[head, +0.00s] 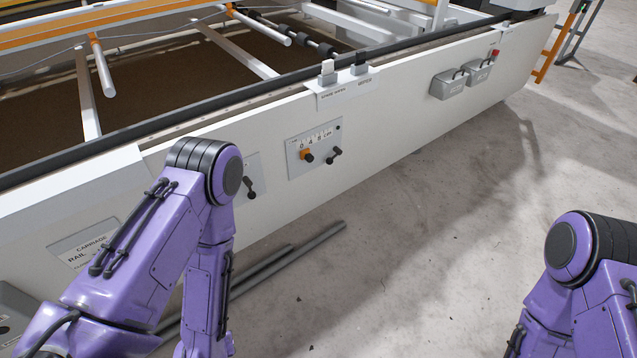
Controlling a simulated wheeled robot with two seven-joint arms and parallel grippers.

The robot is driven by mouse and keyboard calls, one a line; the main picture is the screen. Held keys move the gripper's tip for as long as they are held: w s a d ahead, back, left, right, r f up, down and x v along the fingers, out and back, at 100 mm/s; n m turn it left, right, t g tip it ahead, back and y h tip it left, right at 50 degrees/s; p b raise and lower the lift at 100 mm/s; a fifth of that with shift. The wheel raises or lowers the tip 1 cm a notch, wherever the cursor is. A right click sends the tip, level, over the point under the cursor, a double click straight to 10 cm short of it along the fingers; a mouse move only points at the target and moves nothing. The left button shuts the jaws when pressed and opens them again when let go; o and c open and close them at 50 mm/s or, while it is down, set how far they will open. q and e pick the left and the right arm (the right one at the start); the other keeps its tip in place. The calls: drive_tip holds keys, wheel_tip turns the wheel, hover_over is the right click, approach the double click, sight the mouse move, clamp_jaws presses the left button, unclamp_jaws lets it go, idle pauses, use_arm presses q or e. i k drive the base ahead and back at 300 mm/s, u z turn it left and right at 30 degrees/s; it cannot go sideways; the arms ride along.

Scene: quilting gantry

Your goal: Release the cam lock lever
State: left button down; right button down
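A light grey panel (325,134) on the white side of the gantry carries a printed scale, an orange knob (305,154) and a black lever (334,156) with a round end. A second black lever (249,189) sits on another plate further left, partly hidden by my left arm. The lettering is too small to tell which of them is the cam lock lever. My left arm stands in front of the gantry with its forearm hanging down out of the picture. My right arm is at the lower right corner, away from the gantry. Neither gripper shows.
Two grey bars (290,262) lie on the concrete floor below the gantry side. Two grey boxes with handles (462,80) stick out of the side further right.

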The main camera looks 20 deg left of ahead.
sight(329, 161)
drive_tip(key=k, duration=0.4)
drive_tip(key=z, duration=0.85)
drive_tip(key=i, duration=1.45)
drive_tip(key=u, duration=0.65)
drive_tip(key=i, duration=0.3)
drive_tip(key=u, duration=0.3)
